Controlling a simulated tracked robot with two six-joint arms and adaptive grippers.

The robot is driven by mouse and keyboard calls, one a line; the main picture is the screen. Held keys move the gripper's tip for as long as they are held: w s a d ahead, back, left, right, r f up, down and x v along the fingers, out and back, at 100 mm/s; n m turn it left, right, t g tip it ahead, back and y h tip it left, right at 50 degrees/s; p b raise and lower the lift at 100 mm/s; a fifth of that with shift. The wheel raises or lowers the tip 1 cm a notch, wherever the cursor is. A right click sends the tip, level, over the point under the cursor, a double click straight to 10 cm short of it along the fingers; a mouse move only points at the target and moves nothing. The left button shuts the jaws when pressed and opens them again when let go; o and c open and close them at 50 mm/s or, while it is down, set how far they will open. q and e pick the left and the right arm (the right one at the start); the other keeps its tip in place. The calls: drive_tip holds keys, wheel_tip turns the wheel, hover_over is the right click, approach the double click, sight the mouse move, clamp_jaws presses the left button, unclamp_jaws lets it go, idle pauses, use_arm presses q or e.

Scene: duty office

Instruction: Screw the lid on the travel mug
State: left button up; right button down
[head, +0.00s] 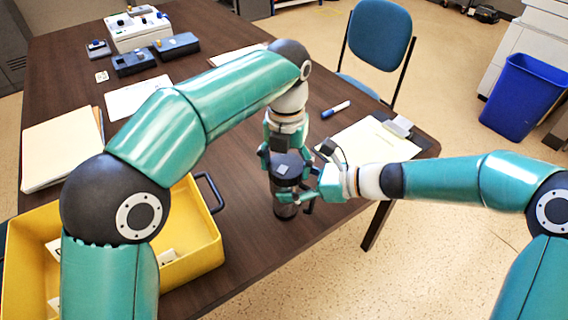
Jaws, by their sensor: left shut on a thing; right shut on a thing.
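The dark travel mug (286,211) stands upright near the front edge of the brown table. Its dark lid (287,168) is at the top of the mug; whether it sits level on the rim is too small to tell. My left gripper (284,162) points down from above and is shut on the lid. My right gripper (300,196) comes in from the right and is shut on the side of the mug. The fingers hide parts of the mug and lid.
A yellow crate (207,262) with a dark handle is at the left front. Folders (52,150), papers, a marker (336,109) and a clipboard (424,142) lie on the table (235,130). Devices (140,32) stand at the back. A blue chair (380,32) is behind.

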use_arm(q)
drive_tip(key=o, duration=1)
drive_tip(key=shift+r, duration=0.15)
drive_tip(key=shift+d+r, duration=0.1)
drive_tip(key=shift+r, duration=2.1)
drive_tip(key=shift+s, duration=0.1)
drive_tip(key=shift+c, duration=0.2)
